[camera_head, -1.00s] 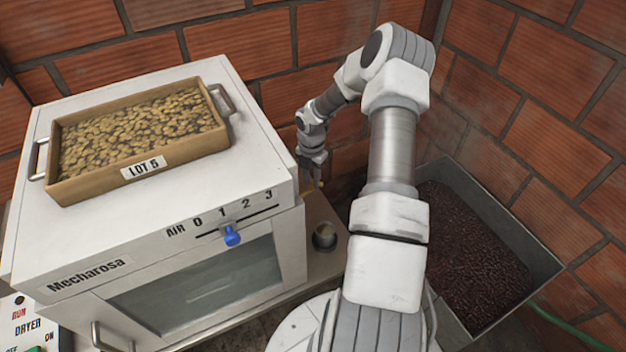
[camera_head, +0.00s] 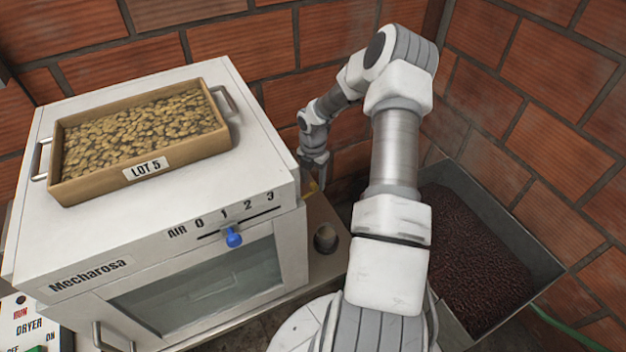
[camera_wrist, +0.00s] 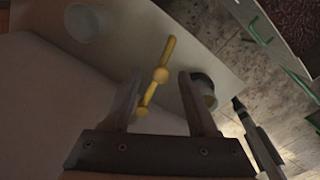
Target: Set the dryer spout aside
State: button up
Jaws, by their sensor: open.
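A yellow bar with a round knob (camera_wrist: 160,75) lies between the two fingers of my gripper (camera_wrist: 159,84) in the wrist view. The fingers are open, one on each side of it, and I cannot see either touching it. A bit of yellow also shows beside the dryer (camera_head: 311,186) in the head view, just below my gripper (camera_head: 314,178). The yellow bar appears to belong to the dryer spout; the spout's body is not clearly distinguishable. The dryer is a white box with an air slider.
A tray of beans marked LOT 5 (camera_head: 62,190) stands on the dryer. A small round cup (camera_head: 326,238) sits on the shelf beside it. A metal bin of dark cherries (camera_head: 545,262) stands at right. Brick walls close the back and right.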

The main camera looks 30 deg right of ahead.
aim_at(314, 185)
notch_tip(314, 185, up, 17)
dwell(0.4)
jog(key=shift+s, duration=0.15)
dwell(0.4)
